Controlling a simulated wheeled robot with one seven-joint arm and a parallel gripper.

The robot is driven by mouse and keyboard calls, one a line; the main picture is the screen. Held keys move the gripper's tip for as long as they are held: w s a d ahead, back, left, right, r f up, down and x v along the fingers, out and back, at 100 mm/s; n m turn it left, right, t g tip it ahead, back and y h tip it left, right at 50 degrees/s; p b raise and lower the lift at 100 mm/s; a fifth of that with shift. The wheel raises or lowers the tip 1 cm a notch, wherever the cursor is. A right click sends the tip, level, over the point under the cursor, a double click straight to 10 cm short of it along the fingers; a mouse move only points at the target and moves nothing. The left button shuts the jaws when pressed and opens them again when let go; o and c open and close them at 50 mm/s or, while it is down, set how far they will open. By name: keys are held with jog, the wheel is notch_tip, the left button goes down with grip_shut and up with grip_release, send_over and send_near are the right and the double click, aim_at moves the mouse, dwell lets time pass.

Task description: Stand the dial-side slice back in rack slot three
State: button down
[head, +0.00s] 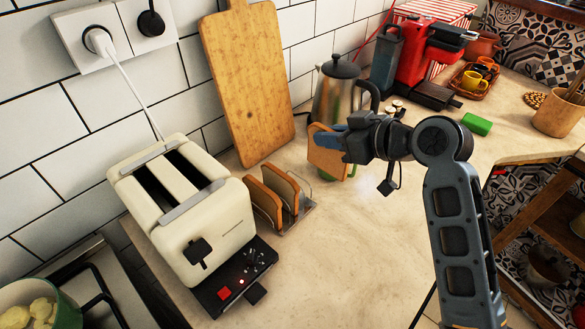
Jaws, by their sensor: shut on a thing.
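A brown slice of bread (326,160) is held upright above the counter by my gripper (333,138). The blue fingers are shut on its upper part. The slice is apart from the metal rack (307,206), to its upper right in the head view. The rack stands beside the toaster and holds two upright slices, a left one (262,202) and a right one (281,185). The rack's right end shows bare wire. The cream toaster (215,235) stands at the left with two dark slots. I cannot see bread in them.
A kettle (341,70) stands close behind the held slice. A wooden board (246,90) leans on the wall behind the rack. A green sponge (477,123) and a red coffee machine (420,50) are at the right. The counter in front of the rack is clear.

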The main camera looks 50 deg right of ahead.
jog(key=w+a+f+b, duration=0.1)
jog(key=w+f+b, duration=0.1)
jog(key=w+a+f+b, duration=0.1)
jog(key=f+b, duration=0.1)
jog(key=f, duration=0.1)
jog(key=w+a+f+b, duration=0.1)
jog(key=w+f+b, duration=0.1)
jog(key=f, duration=0.1)
jog(key=shift+w+a+f+b, duration=0.1)
jog(key=shift+w+a+b, duration=0.2)
jog(key=shift+a+b, duration=0.1)
jog(key=shift+f, duration=0.2)
jog(key=c, duration=1.1)
grip_release()
jog(key=shift+r, duration=0.1)
